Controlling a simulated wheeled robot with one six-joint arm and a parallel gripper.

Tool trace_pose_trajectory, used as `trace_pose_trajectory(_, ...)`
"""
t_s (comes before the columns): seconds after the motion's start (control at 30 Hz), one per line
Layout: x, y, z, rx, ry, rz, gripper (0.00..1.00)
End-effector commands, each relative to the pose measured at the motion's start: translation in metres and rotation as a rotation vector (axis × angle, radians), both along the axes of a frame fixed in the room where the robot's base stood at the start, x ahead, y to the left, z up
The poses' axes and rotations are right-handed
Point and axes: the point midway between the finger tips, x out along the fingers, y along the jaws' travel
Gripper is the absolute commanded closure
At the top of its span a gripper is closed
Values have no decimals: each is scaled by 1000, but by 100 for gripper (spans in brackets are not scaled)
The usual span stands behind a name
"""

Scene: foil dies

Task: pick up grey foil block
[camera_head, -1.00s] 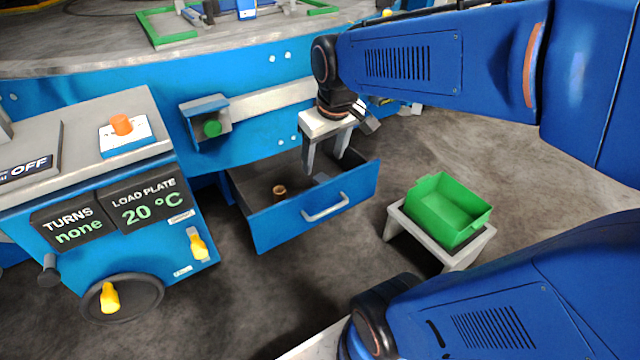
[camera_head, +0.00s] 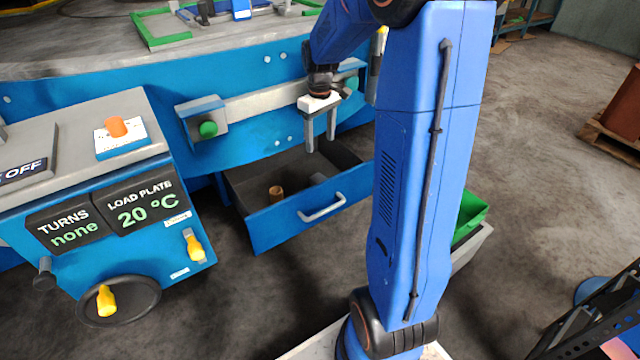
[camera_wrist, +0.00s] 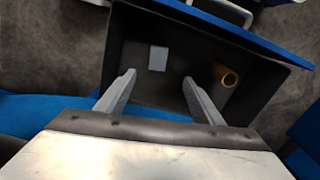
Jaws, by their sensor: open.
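The grey foil block (camera_wrist: 158,59) lies flat on the floor of the open drawer (camera_wrist: 180,20) in the wrist view. In the head view the grey block (camera_head: 318,179) shows dimly in the drawer (camera_head: 290,222), just below my fingertips. My gripper (camera_head: 321,146) points down over the drawer, open and empty, with its fingers above the drawer floor. In the wrist view my gripper (camera_wrist: 158,78) has its two fingers wide apart, and the block appears between and beyond their tips. No contact with the block shows.
The drawer's walls surround both. A green bin (camera_head: 470,214) sits at the right, partly hidden by my arm. A control panel (camera_head: 110,210) with a handwheel stands at the left.

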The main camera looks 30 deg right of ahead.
Motion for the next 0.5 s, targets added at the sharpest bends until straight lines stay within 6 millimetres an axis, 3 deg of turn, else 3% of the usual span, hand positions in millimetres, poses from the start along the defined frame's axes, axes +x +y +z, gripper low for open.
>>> trace_pose_trajectory(0.17,3,-3,-16,2,6,4,39)
trace_pose_trajectory(0.5,2,-2,-75,3,7,3,39)
